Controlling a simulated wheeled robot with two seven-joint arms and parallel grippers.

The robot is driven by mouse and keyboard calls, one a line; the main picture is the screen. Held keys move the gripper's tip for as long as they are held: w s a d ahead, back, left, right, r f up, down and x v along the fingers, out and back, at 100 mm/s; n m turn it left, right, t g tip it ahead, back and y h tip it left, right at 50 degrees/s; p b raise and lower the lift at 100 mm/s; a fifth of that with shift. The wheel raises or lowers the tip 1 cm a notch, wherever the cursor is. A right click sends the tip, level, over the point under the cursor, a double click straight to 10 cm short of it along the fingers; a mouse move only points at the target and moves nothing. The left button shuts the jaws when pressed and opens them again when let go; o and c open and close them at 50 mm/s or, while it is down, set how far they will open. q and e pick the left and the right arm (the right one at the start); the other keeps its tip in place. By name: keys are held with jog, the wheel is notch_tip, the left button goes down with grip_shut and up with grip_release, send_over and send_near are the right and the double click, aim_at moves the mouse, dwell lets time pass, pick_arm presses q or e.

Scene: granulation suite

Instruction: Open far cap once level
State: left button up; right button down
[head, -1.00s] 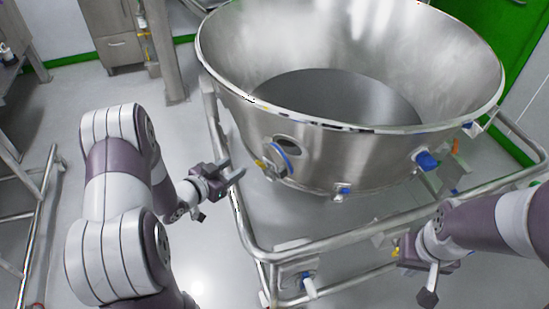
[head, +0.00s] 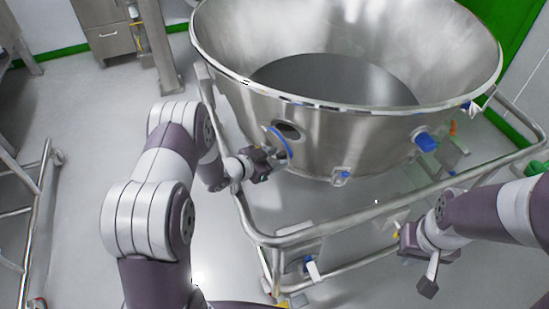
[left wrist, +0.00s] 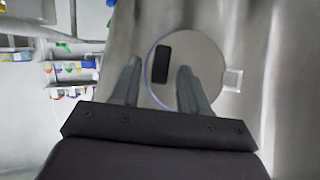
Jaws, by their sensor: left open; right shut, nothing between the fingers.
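A large steel bowl (head: 390,150) stands on a tubular frame. On its left side is a round port with a blue ring (head: 281,143) and a dark opening above it. My left gripper (head: 268,160) is at this port, hiding its lower left part. In the left wrist view a round grey disc (left wrist: 205,62) with a dark rectangular slot lies beyond the open fingers of my left gripper (left wrist: 159,72); contact cannot be told. A blue fitting (head: 426,141) sits on the bowl's right side. My right gripper (head: 428,280) is shut, low by the frame, away from the bowl.
The frame's steel rail (head: 370,222) runs around the bowl's front, between both arms. A smaller blue fitting (head: 342,175) sits low on the bowl's front. Another tubular rack (head: 40,215) stands at the left. The floor between it and my left arm is clear.

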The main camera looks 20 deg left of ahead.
pick_arm(q)
grip_shut()
jog(key=shift+a, duration=0.1)
